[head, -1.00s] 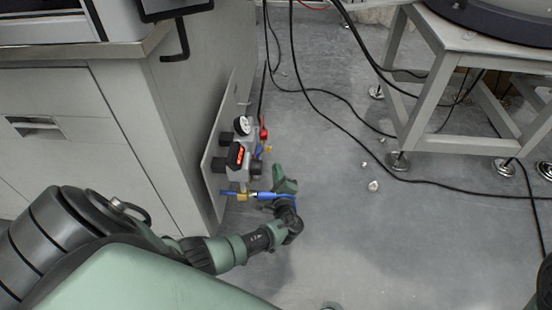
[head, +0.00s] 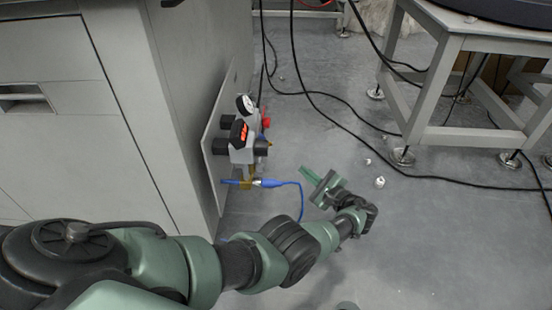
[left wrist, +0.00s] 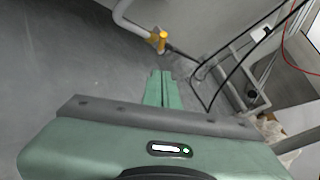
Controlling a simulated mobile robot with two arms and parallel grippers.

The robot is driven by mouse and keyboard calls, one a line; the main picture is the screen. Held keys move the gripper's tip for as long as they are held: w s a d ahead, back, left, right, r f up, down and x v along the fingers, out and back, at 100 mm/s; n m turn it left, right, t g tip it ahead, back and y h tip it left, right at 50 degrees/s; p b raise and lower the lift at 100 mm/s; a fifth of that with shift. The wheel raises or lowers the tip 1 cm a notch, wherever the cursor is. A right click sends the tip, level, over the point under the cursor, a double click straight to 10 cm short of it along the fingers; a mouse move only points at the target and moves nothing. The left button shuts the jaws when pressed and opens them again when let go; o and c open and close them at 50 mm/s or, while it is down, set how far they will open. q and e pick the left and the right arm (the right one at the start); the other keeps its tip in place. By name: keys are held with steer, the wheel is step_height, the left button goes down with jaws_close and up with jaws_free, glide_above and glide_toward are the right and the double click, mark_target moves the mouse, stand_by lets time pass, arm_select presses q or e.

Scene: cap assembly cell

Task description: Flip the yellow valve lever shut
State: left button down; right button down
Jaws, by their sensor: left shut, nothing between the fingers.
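My left gripper (head: 308,172) is green, shut and empty, above the floor to the right of the wall panel, clear of its fittings. In the left wrist view its two fingers (left wrist: 161,74) lie together. Beyond the tips, a yellow lever-like piece (left wrist: 162,41) stands on a grey pipe (left wrist: 130,22); the fingers do not touch it. I cannot pick out this yellow piece for sure in the head view. My right gripper is not in view.
A panel (head: 213,165) on the cabinet side (head: 160,120) carries a gauge (head: 245,104), a red-digit display (head: 239,131) and a blue hose (head: 285,183). Black cables (head: 335,115) cross the floor. A metal stand (head: 440,90) is at right. Small white bits (head: 380,182) lie on open floor.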

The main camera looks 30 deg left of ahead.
arm_select(q)
steer(key=shift+a, duration=0.1)
steer(key=s+a+r+b+x, duration=0.1)
steer(key=r+b+x, duration=0.1)
steer(key=x, duration=1)
steer(key=shift+a, duration=0.35)
steer(key=shift+s+r, duration=0.1)
